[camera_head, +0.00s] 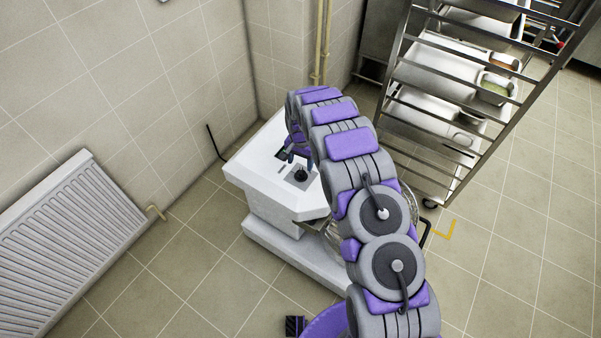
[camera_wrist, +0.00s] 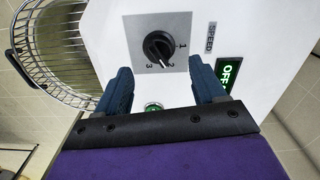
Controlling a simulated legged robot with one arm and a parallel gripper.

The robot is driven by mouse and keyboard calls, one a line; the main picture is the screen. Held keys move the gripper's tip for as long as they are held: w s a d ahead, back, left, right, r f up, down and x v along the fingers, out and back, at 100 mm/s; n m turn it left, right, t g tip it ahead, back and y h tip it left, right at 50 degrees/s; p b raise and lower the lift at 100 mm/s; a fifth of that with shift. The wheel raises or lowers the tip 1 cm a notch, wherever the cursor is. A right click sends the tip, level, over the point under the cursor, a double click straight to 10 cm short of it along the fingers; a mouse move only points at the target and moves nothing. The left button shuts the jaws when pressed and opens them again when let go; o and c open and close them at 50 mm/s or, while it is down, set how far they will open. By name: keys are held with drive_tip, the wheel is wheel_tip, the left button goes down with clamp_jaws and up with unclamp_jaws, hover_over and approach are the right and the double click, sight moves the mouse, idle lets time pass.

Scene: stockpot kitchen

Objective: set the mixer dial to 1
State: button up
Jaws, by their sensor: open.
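The white mixer (camera_head: 262,168) stands on the floor near the wall. The dial also shows as a small dark knob in the head view (camera_head: 301,175). My gripper (camera_wrist: 160,65) is open, with its two blue fingers spread on either side of the dial's lower end in the wrist view. In the head view my gripper (camera_head: 290,157) is just beside the dial.
A lit green OFF sign (camera_wrist: 230,72) and a SPEED label (camera_wrist: 210,37) are right of the dial. A green-ringed button (camera_wrist: 153,107) lies between the fingers. A wire guard (camera_wrist: 56,45) is at left. A metal rack (camera_head: 460,100) stands behind; a radiator (camera_head: 70,235) is left.

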sight(301, 170)
wheel_tip(301, 170, down, 5)
drive_tip(key=shift+f+b, duration=0.1)
drive_tip(key=shift+b, duration=0.3)
drive_tip(key=shift+d+f, duration=0.15)
drive_tip(key=shift+f, duration=0.45)
drive_tip(key=c, duration=1.1)
